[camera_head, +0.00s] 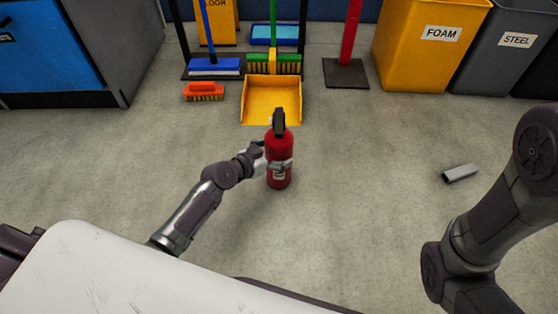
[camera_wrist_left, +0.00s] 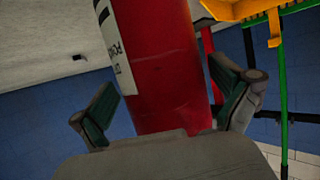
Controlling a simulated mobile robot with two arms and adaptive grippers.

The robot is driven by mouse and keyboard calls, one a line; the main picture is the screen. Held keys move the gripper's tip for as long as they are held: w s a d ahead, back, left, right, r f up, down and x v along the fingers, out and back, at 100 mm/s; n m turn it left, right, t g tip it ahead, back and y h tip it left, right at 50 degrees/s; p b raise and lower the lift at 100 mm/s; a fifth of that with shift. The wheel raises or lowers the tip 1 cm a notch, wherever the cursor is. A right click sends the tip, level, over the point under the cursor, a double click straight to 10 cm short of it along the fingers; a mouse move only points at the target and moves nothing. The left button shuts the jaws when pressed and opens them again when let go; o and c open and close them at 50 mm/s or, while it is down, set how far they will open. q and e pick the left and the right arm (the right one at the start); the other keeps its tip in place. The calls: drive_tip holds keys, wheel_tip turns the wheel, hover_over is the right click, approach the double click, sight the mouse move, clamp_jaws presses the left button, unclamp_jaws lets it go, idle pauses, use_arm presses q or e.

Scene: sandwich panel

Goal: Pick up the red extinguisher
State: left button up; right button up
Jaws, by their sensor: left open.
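The red extinguisher (camera_head: 279,157) stands upright on the grey floor in the middle of the head view, with a black handle on top and a pale label on its body. My left gripper (camera_head: 278,166) is at the extinguisher's body, reaching in from the left. In the left wrist view the red cylinder (camera_wrist_left: 155,65) fills the space between the fingers of my left gripper (camera_wrist_left: 168,108). The fingers are spread, one on each side of it. Contact between fingers and cylinder cannot be made out. My right arm shows at the right edge; its gripper is out of view.
A yellow dustpan (camera_head: 271,103) lies just behind the extinguisher, with brooms and an orange brush (camera_head: 203,91) nearby. A yellow FOAM bin (camera_head: 428,50) and a grey STEEL bin (camera_head: 505,50) stand back right. A small metal piece (camera_head: 460,173) lies on the floor at right.

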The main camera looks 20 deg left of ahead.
use_arm(q)
drive_tip(key=shift+w+d+f, duration=0.25)
drive_tip(key=shift+w+d, duration=0.05)
drive_tip(key=shift+w, duration=0.3)
drive_tip(key=c, duration=1.5)
drive_tip(key=shift+w+r, duration=0.1)
drive_tip(key=shift+r, duration=0.2)
drive_tip(key=shift+c, duration=0.6)
